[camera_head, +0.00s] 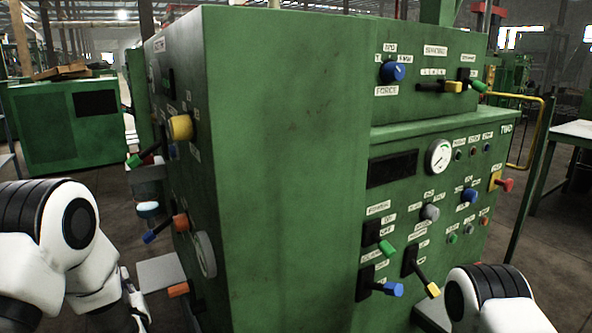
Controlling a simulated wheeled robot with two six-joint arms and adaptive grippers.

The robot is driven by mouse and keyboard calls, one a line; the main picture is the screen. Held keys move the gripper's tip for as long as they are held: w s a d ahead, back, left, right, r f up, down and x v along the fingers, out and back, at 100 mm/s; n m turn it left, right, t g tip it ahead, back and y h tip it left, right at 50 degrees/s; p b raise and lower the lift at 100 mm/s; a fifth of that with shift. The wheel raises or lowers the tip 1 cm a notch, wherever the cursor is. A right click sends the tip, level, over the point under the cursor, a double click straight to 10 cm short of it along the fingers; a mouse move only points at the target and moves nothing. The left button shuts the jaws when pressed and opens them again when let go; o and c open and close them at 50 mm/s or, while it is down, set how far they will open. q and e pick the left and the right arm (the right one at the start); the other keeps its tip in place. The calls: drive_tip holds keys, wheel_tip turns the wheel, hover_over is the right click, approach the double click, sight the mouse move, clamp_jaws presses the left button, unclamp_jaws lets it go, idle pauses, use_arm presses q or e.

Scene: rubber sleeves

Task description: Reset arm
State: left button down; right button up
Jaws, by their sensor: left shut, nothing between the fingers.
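My left arm comes in at the lower left, white with black joints. My left gripper (138,312) is low at the bottom edge, left of the green machine, and is shut and empty. It is partly cut off by the frame. My right arm shows only as a white and black link at the lower right, in front of the machine's right face. My right gripper is out of the frame.
A large green machine (285,150) fills the middle, close ahead. A yellow rail (540,130) and table (575,130) stand at right.

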use_arm(q)
drive_tip(key=s+d+f+m+g+h, duration=0.25)
drive_tip(key=s+f, duration=0.35)
drive_tip(key=f, duration=0.4)
drive_tip(key=s+d+f+m+g+h, duration=0.1)
drive_tip(key=s+d+f+g+h, duration=0.15)
drive_tip(key=s+f, duration=0.5)
drive_tip(key=s+d+f+m+g+h, duration=0.2)
drive_tip(key=s+f+g, duration=0.2)
drive_tip(key=f, duration=0.7)
drive_tip(key=s+d+f+m+g+h, duration=0.1)
drive_tip(key=s+d+f+g+h, duration=0.15)
drive_tip(key=s, duration=0.65)
drive_tip(key=s+d+f+m+g+h, duration=0.15)
drive_tip(key=s+g, duration=0.25)
drive_tip(key=s, duration=0.4)
wheel_tip(320, 180, up, 12)
drive_tip(key=s+d+g+p, duration=0.1)
drive_tip(key=s+p, duration=0.1)
drive_tip(key=p, duration=1.1)
drive_tip(key=shift+n+y, duration=0.3)
drive_tip(key=shift+n, duration=0.1)
